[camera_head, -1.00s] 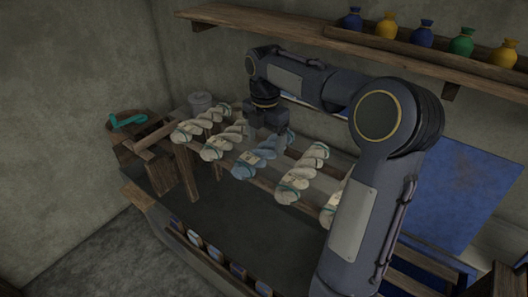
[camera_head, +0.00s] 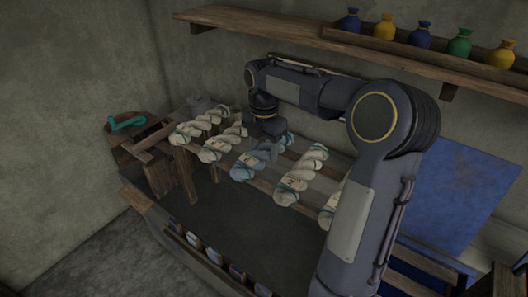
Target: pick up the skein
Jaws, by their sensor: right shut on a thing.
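A pale blue twisted skein (camera_head: 246,171) lies slantwise across the wooden rails, in the middle of a row of skeins. My right gripper (camera_head: 265,146) points down over its upper, far half and is shut on it. The fingers and the gripped part are small and partly hidden. The skein looks level with its neighbours; I cannot tell any gap beneath it. My left gripper is not in view.
Cream skeins lie close on both sides, one at left (camera_head: 222,145) and one at right (camera_head: 302,177). A teal-handled crank (camera_head: 127,123) stands at far left.

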